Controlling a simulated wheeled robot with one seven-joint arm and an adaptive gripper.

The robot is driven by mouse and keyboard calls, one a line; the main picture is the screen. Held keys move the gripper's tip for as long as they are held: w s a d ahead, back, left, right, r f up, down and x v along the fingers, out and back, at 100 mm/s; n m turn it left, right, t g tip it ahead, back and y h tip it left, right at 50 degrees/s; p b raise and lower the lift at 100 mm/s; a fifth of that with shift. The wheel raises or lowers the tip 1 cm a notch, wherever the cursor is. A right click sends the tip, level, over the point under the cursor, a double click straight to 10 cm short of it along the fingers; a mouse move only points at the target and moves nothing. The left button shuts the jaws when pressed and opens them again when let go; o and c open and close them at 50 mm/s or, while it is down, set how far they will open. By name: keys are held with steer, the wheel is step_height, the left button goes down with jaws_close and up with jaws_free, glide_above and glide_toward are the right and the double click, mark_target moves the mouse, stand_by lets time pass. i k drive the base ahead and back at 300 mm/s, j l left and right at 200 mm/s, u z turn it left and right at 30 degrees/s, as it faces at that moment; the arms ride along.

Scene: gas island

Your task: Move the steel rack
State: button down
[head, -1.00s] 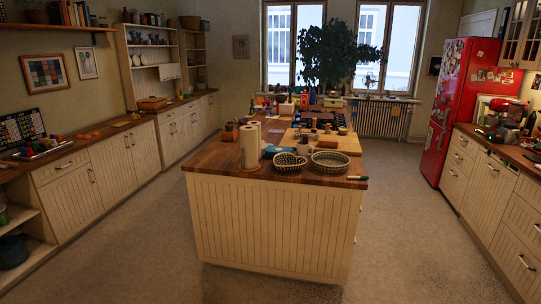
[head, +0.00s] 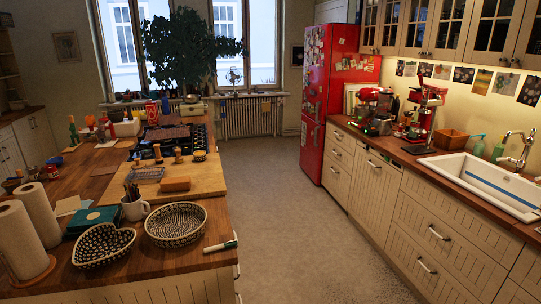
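A small grey-blue rack-like object (head: 147,174) lies at the back left of the wooden board on the island. It may be the steel rack, but it is too small to tell for sure. A wooden block (head: 175,184) lies just in front of it on the board (head: 205,181). A white mug (head: 135,209) holding utensils stands nearer, by the board's left front. My gripper is not in view.
The island worktop (head: 150,258) carries a heart-shaped dish (head: 103,246), a round patterned dish (head: 176,225), paper rolls (head: 18,240) and a gas hob (head: 172,138). Open floor (head: 300,230) lies between the island and the right counter with its sink (head: 495,185). A red fridge (head: 326,100) stands behind.

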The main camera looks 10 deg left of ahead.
mark_target(160, 175)
steer(key=i+l, duration=0.1)
steer(key=i, duration=0.45)
steer(key=i+l, duration=0.1)
steer(key=i, duration=0.5)
steer(key=i+l, duration=0.15)
steer(key=i, duration=0.4)
steer(key=i+l, duration=0.1)
steer(key=i, duration=0.5)
steer(key=i+j+u, duration=0.15)
steer(key=i+u, duration=0.7)
steer(key=i, duration=0.3)
steer(key=i+l+u, duration=0.25)
steer(key=i+u, duration=0.2)
steer(key=i, duration=0.1)
